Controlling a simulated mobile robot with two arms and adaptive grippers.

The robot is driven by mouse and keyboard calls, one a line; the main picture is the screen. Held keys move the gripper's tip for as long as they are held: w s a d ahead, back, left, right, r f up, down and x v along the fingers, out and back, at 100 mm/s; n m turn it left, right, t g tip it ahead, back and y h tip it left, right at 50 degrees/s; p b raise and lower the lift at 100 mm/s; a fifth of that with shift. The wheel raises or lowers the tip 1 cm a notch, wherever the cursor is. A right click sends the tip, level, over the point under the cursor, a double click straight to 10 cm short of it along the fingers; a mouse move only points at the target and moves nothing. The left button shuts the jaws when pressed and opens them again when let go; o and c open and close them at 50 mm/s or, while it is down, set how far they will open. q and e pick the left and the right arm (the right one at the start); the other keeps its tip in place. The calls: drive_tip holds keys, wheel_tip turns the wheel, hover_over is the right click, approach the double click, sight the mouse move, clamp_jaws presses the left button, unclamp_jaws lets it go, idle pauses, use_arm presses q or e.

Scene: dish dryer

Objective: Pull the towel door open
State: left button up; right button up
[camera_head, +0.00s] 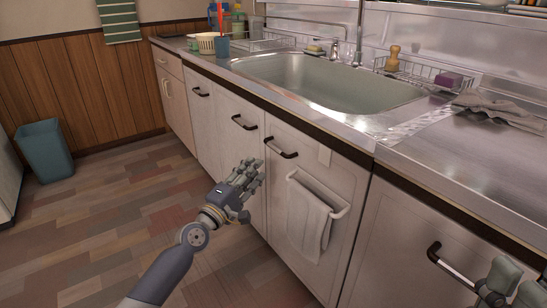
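The towel door (274,200) is a pale cabinet door below the sink, and it looks shut. It has a dark bar handle (281,149) near its top. A white towel (307,221) hangs from a white rail (341,210) on its front. My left gripper (256,170) is in front of the cabinets, left of and a little below the dark handle, and appears apart from it. Nothing shows in it, but its finger gap is unclear. My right gripper (511,284) is at the bottom right corner, partly cut off.
Another dark handle (244,122) is on the door to the left, and one (441,257) is on the right door near my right gripper. The sink (313,78) and metal counter edge overhang the doors. A teal bin (44,150) stands at the far left; the floor is clear.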

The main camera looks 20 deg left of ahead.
use_arm(q)
drive_tip(key=b+x, duration=0.2)
drive_tip(key=x, duration=0.8)
drive_tip(key=shift+w+d+f, duration=0.1)
drive_tip(key=shift+c, duration=0.3)
clamp_jaws()
